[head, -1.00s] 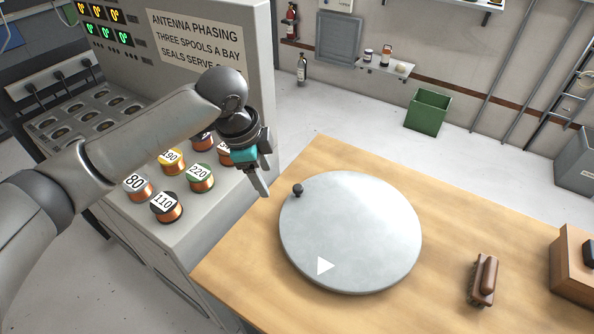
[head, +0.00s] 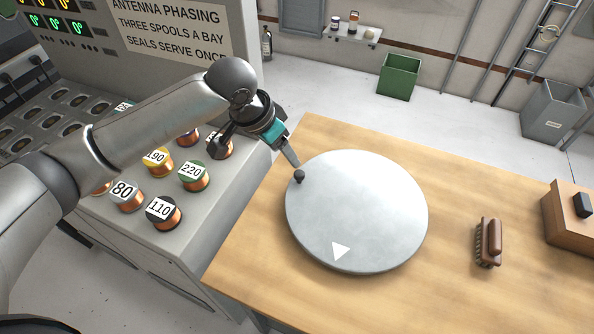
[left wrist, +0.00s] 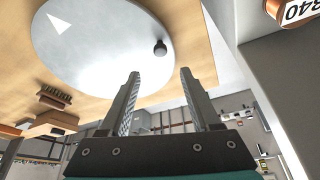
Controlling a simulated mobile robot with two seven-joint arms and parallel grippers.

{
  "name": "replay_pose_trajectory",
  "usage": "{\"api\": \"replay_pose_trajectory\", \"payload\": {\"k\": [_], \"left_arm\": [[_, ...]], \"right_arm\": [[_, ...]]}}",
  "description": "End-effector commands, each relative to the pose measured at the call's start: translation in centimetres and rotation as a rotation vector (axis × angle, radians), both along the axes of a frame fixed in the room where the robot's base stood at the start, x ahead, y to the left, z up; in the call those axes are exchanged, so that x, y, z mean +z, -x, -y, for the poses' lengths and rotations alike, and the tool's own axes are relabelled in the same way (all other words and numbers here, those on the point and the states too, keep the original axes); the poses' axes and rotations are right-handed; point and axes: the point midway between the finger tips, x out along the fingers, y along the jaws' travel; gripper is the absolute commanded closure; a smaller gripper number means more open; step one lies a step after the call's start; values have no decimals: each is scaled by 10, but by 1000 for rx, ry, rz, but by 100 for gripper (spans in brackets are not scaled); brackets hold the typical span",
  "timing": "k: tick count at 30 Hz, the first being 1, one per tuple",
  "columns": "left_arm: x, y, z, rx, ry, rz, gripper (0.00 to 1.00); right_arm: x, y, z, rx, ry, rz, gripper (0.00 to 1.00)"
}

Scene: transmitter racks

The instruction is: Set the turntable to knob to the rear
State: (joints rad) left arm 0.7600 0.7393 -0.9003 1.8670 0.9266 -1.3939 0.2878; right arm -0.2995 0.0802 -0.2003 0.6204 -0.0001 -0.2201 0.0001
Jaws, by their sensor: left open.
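The turntable (head: 360,205) is a pale grey disc on the wooden bench, with a white triangle (head: 341,250) near its front edge. Its small dark knob (head: 299,176) stands at the left rim, toward the back. My left gripper (head: 294,163) is just behind the knob, pointing down toward it. In the left wrist view the two fingers of my left gripper (left wrist: 160,73) are spread with nothing between them, and the knob (left wrist: 160,47) shows beyond the gap between their tips. My right gripper is not in view.
A brown brush (head: 488,242) and a wooden box (head: 567,220) are on the bench at right. Several numbered copper spools, such as 220 (head: 193,175), stand on the grey console at left. A green bin (head: 399,78) is on the floor behind. The bench right of the turntable is mostly clear.

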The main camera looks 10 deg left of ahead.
Motion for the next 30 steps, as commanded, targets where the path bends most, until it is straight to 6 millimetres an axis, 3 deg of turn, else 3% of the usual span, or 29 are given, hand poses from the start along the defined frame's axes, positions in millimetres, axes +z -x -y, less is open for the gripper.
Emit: {"api": "replay_pose_trajectory", "payload": {"k": [3, 12, 19, 30], "left_arm": [[-29, -8, 6, -2, 0, -3, 36], [-82, -27, 18, -1, -3, -1, 36], [-100, -34, 23, -3, -2, 1, 36], [-102, -35, 23, -2, -2, 0, 39]], "right_arm": [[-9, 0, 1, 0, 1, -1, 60], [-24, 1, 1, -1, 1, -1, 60], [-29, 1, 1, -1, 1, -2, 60], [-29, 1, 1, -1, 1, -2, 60]]}}
